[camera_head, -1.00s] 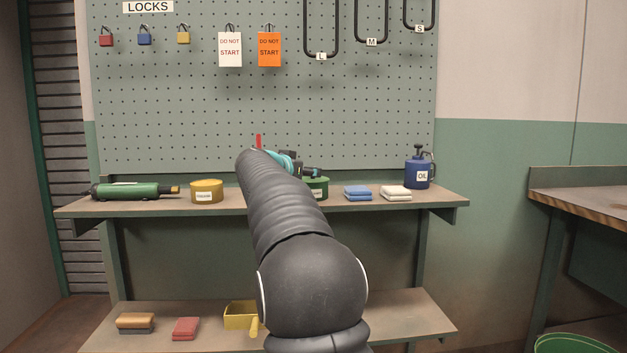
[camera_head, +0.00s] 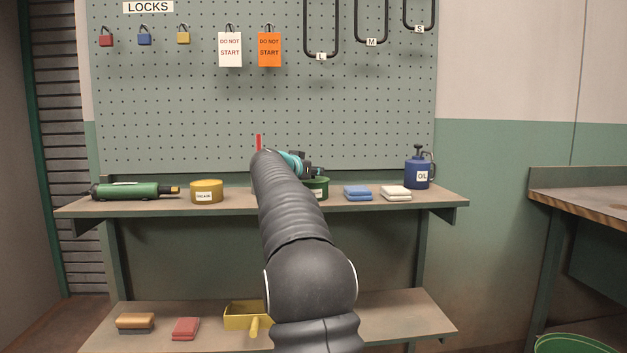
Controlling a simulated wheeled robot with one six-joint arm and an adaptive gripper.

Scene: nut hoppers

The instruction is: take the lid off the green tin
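The green tin (camera_head: 320,188) stands on the upper shelf right of my arm, with a pale label low on its side. My arm hides its left part. My gripper (camera_head: 316,172) is small, dark and partly hidden behind my arm's end, just above the tin's top in the picture. I cannot tell whether it touches the lid or whether its fingers are open. The lid is too small and covered to make out separately.
On the upper shelf (camera_head: 240,206) are a green tool (camera_head: 130,191), a yellow tin (camera_head: 207,191), blue cloths (camera_head: 358,193), white cloths (camera_head: 396,193) and a blue oil can (camera_head: 417,174). A pegboard (camera_head: 190,120) rises behind. The lower shelf holds a yellow dustpan (camera_head: 243,317).

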